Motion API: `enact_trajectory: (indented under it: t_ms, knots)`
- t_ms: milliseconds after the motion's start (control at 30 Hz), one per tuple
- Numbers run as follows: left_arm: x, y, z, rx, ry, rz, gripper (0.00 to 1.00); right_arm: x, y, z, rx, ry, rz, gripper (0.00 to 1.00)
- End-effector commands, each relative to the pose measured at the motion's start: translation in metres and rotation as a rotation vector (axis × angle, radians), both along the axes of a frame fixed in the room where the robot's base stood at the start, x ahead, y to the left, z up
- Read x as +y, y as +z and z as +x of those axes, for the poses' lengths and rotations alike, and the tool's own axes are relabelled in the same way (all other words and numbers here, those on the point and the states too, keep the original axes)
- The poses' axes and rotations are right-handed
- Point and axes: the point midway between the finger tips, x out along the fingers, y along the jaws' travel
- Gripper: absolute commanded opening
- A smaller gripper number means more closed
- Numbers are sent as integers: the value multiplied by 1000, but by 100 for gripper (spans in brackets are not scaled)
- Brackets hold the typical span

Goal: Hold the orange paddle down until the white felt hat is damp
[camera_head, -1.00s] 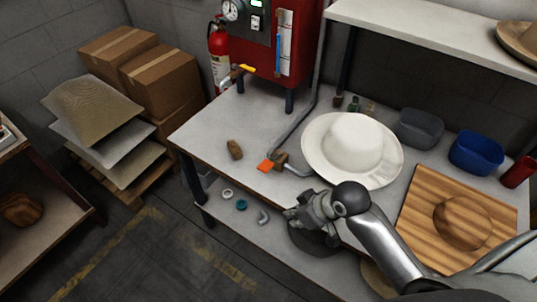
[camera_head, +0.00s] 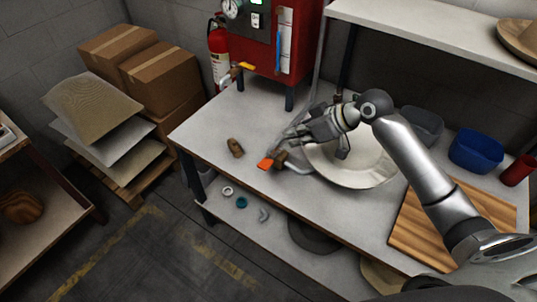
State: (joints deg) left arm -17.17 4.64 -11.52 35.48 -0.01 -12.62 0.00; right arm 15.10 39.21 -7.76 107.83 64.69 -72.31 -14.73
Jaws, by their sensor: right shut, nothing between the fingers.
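The orange paddle (camera_head: 265,163) lies at the near end of a grey steam pipe and its brown handle block (camera_head: 280,157), on the bench left of the hat. The white felt hat (camera_head: 365,178) sits on the bench, brim down; my right arm and hand hide much of its crown. I cannot tell whether it is damp. My right gripper (camera_head: 288,144) is shut and empty, above and just right of the paddle, pointing toward it. I cannot tell whether it touches the pipe. My left gripper is not in view.
A brown brush-like object (camera_head: 235,147) lies left of the paddle. A wooden board (camera_head: 412,228), blue bin (camera_head: 477,152) and grey bin (camera_head: 422,124) are on the right. The shelf (camera_head: 430,36) overhangs the back.

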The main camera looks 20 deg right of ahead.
Motion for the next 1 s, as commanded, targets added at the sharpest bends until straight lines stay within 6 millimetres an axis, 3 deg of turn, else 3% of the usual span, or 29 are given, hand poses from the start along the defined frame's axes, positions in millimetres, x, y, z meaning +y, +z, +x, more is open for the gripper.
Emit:
enact_trajectory:
  t_ms: [267, 700, 1000]
  knots:
    - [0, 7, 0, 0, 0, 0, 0, 12, -13, 10, 3, -1, 6, 0]
    - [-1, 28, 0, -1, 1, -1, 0, 55, -70, 50, 3, 0, 3, 0]
    - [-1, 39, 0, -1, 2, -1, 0, 56, -106, 46, 2, -1, 0, 0]
